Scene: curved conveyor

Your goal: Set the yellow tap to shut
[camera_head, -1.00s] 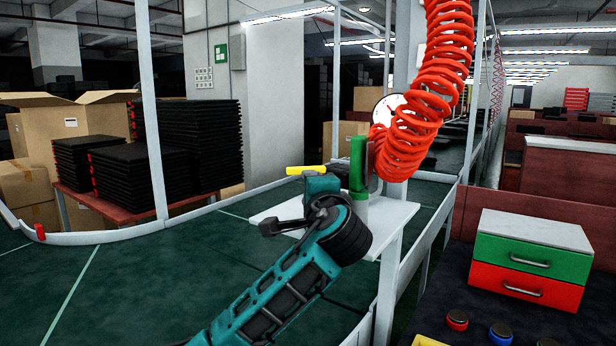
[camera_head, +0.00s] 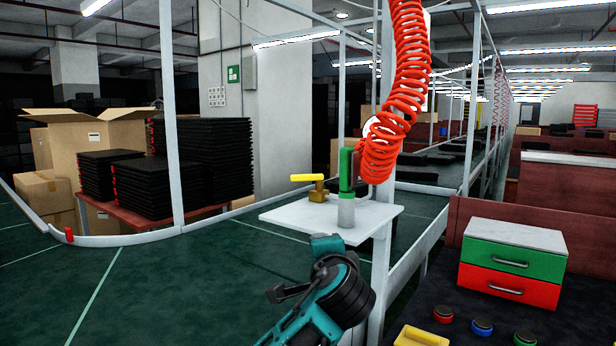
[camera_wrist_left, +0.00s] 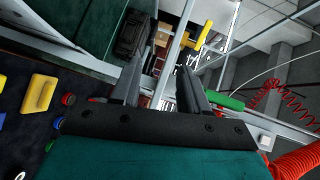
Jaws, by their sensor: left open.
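The yellow tap (camera_head: 307,178) is on the white shelf (camera_head: 290,216), its yellow handle lying across the picture on a brass body (camera_head: 319,194). Its handle also shows in the left wrist view (camera_wrist_left: 203,33), beyond the fingers and to the right. My left gripper (camera_wrist_left: 161,62) is open and empty in the left wrist view, apart from the tap. My right gripper is in neither view.
A green and grey upright cylinder (camera_head: 346,185) stands right of the tap, with a red coiled hose (camera_head: 400,90) beside it. A drawer unit (camera_head: 512,265), several buttons (camera_head: 482,327) and a yellow block (camera_head: 422,337) are at the lower right. The green conveyor (camera_head: 190,275) is clear on the left.

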